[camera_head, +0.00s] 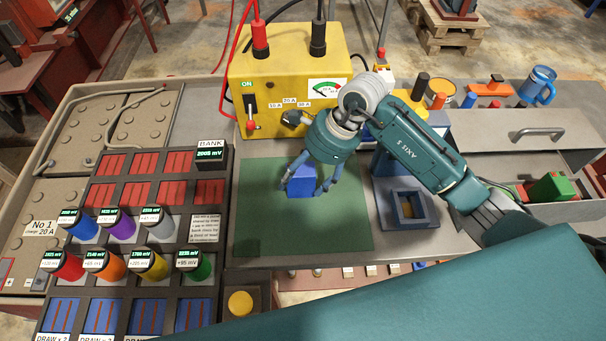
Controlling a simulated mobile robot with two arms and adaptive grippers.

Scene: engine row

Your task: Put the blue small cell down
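The blue small cell (301,187) is between the fingers of my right gripper (304,188), over the green mat (265,220). The gripper points down, with one finger at each side of the cell, and appears shut on it. The cell's top is partly hidden by the gripper. I cannot tell whether its underside touches the mat. My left gripper is not in view.
A yellow charger box (285,65) with red and black leads stands behind the mat. The cell bank (150,190) with several coloured cylinders lies left. A blue-grey square holder (408,209) stands right of the mat. The mat's front and left are clear.

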